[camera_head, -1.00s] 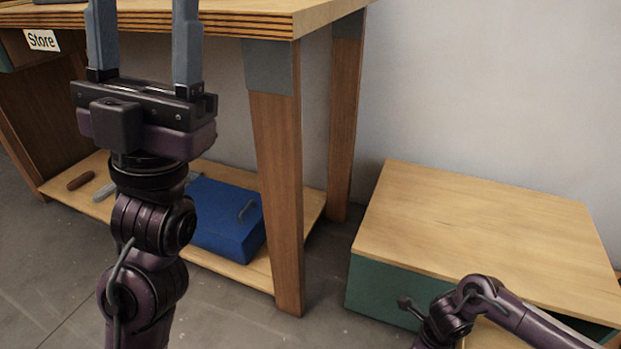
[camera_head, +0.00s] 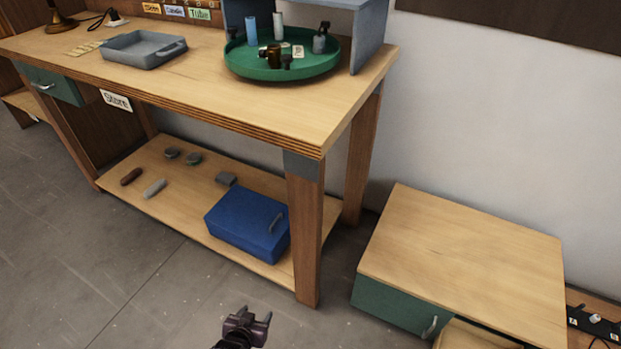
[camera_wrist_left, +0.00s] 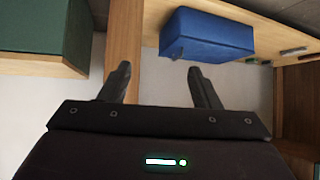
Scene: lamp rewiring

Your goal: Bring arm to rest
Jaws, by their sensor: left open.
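My left gripper (camera_head: 256,315) shows small at the bottom edge of the head view, low over the floor in front of the workbench. Its two fingers stand apart with nothing between them. In the left wrist view my left gripper (camera_wrist_left: 159,69) is also open and empty, with the blue box (camera_wrist_left: 207,35) beyond the fingers and apart from them. Most of my left arm is out of the head view. My right gripper is in neither current view.
The workbench (camera_head: 215,100) carries a grey tray (camera_head: 143,50) and a green round tray (camera_head: 282,72). On its lower shelf are a blue box (camera_head: 248,222) and several small items. A green cabinet (camera_head: 460,255) stands at right. The floor at left is clear.

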